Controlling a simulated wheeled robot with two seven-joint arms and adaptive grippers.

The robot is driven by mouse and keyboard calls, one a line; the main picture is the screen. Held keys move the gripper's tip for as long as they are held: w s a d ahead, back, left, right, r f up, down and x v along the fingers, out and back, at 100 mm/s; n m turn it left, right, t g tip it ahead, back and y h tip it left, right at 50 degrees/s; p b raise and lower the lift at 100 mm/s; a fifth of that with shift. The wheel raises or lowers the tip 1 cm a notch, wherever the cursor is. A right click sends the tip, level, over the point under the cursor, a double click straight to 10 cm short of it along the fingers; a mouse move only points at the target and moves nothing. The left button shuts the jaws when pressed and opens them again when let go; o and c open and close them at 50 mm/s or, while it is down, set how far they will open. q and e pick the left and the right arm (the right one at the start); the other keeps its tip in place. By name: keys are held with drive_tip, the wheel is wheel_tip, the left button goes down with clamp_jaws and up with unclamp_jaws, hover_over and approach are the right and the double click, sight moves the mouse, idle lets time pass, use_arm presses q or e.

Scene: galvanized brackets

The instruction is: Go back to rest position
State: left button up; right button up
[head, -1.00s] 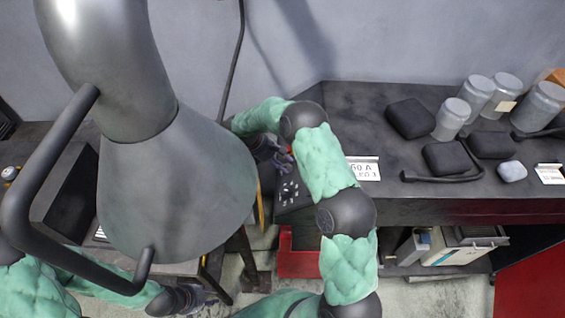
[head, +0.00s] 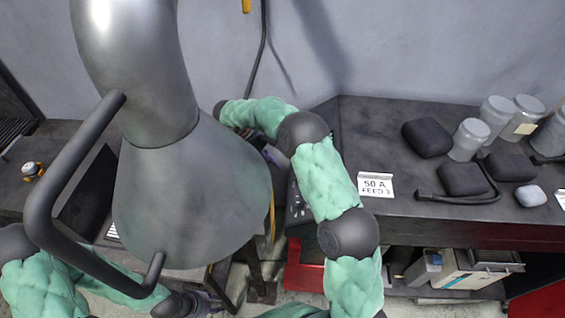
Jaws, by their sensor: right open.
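My right arm, in green padding, reaches over the bench from the lower right. Its gripper (head: 272,156) is mostly hidden behind the large grey hood and my own arm; it is open, and I see nothing held in it. Small metal brackets (head: 296,203) lie on a dark surface beside the arm, partly covered by it. My left arm is low at the left and passes under the hood. Its gripper (head: 208,303) is at the bottom edge, small and dark, and its jaws cannot be made out.
A large grey extraction hood (head: 190,190) with a bar handle hangs in front of both arms. The dark bench (head: 410,215) carries a label card (head: 376,185), black blocks (head: 427,137) and grey jars (head: 468,139). A red bin (head: 303,270) stands below.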

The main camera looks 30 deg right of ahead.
drive_tip(key=shift+w+a+r, duration=0.1)
drive_tip(key=shift+a+r, duration=0.05)
drive_tip(key=shift+r, duration=0.05)
idle(0.4)
